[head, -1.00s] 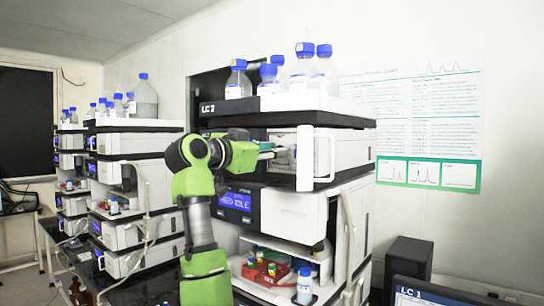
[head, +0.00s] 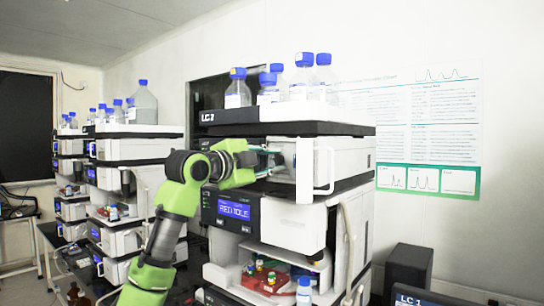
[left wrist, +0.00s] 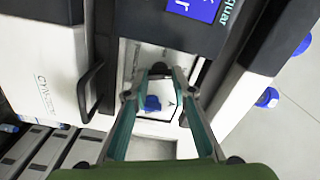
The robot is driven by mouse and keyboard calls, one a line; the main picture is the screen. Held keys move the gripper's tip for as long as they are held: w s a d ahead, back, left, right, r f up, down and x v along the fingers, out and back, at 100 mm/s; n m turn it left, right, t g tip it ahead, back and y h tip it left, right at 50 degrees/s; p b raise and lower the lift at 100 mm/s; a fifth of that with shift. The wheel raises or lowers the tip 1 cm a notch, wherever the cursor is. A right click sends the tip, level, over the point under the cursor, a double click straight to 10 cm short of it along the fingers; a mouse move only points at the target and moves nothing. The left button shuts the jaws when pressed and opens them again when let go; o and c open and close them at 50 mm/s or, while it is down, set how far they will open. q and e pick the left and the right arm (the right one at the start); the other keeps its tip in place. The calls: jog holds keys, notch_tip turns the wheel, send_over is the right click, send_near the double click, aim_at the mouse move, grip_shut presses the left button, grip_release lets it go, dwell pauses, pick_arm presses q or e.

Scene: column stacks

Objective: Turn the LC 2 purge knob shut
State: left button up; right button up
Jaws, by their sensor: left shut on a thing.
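The LC stack (head: 290,216) stands at centre in the head view, with an LC label at its upper left whose digit is hard to read. My left gripper (head: 271,158) reaches from the left into the recess of its upper module. In the left wrist view its two teal fingers converge, and my left gripper (left wrist: 161,72) is shut on a small dark knob (left wrist: 160,68), taken as the purge knob. The fingers hide its sides, so its turn angle cannot be told. A blue round part (left wrist: 152,103) sits on the white panel between the fingers. My right gripper is out of view.
A white door with a handle (head: 324,165) stands right of the recess. Bottles with blue caps (head: 303,80) stand on top. A red tray (head: 262,282) with vials sits in the lower bay. Other stacks (head: 130,190) stand at left. A black monitor (head: 410,290) is at lower right.

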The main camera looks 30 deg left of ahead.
pick_arm(q)
jog(key=m+p, duration=0.1)
jog(key=m, duration=0.2)
jog(key=shift+f+p, duration=0.1)
jog(key=shift+p, duration=0.3)
jog(key=shift+d+f+m, duration=0.1)
jog(key=shift+f+m, duration=0.05)
jog(key=shift+m, duration=0.35)
jog(key=o, duration=0.8)
jog(key=shift+o, duration=0.2)
jog(key=shift+s, duration=0.1)
jog(key=s, duration=1.1)
jog(key=shift+s+a, duration=0.35)
jog(key=shift+a, duration=0.1)
